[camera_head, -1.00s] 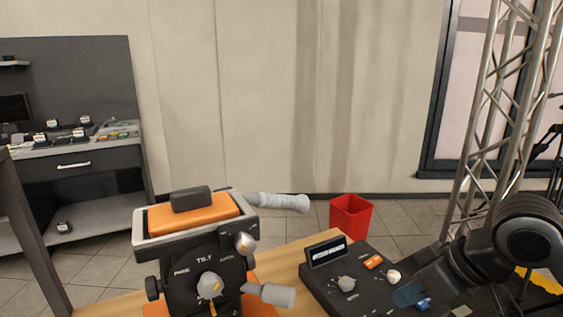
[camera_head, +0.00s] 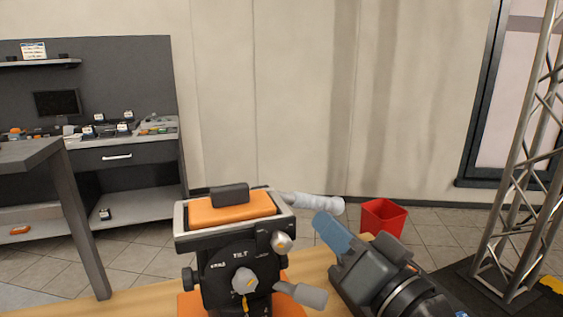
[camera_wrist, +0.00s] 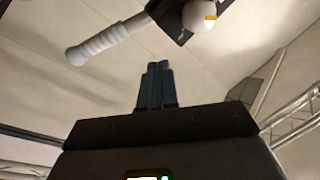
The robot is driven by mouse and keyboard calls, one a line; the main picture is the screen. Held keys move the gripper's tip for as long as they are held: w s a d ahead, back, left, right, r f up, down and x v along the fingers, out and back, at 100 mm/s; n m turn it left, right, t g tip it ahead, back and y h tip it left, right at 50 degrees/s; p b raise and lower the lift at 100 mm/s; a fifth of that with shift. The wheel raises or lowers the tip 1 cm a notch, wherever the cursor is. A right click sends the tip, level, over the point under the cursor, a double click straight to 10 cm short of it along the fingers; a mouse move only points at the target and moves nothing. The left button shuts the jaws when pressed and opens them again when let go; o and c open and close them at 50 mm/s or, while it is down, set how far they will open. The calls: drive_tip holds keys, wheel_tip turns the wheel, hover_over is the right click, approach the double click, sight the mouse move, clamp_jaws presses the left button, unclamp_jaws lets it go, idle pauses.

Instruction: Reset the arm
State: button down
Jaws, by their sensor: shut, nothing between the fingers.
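My gripper (camera_head: 326,226) is raised over the wooden table, just right of the tripod head, with its blue fingers pointing up and left. In the wrist view, the gripper (camera_wrist: 155,72) shows its fingers pressed together with nothing between them. The black tripod head (camera_head: 238,268) stands upright on the table, with an orange plate (camera_head: 222,211) and a dark block (camera_head: 229,195) on top. Its grey handle (camera_head: 318,201) reaches back right, behind the fingertips. In the wrist view, the handle (camera_wrist: 104,42) and a white knob (camera_wrist: 199,15) appear above the fingers, apart from them.
A red bin (camera_head: 383,216) stands on the floor behind my gripper. A metal truss (camera_head: 522,170) rises at the right. A dark workbench (camera_head: 125,157) with small items and a grey table (camera_head: 72,200) are at the left. The control box is hidden behind my arm.

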drive_tip(key=s+d+f+m+h, duration=0.25)
drive_tip(key=s+f+h, duration=0.25)
drive_tip(key=s+f, duration=0.45)
drive_tip(key=s+d+f+m+h, duration=0.2)
drive_tip(key=s+d+f+h, duration=0.4)
drive_tip(key=s, duration=0.6)
drive_tip(key=s+d+f+n+g, duration=0.1)
drive_tip(key=s+d+n, duration=0.2)
drive_tip(key=s, duration=0.5)
drive_tip(key=s+d+f+n+g+y, duration=0.1)
drive_tip(key=s+d+n, duration=0.2)
drive_tip(key=s, duration=0.5)
drive_tip(key=shift+s+d, duration=0.15)
drive_tip(key=shift+s, duration=0.2)
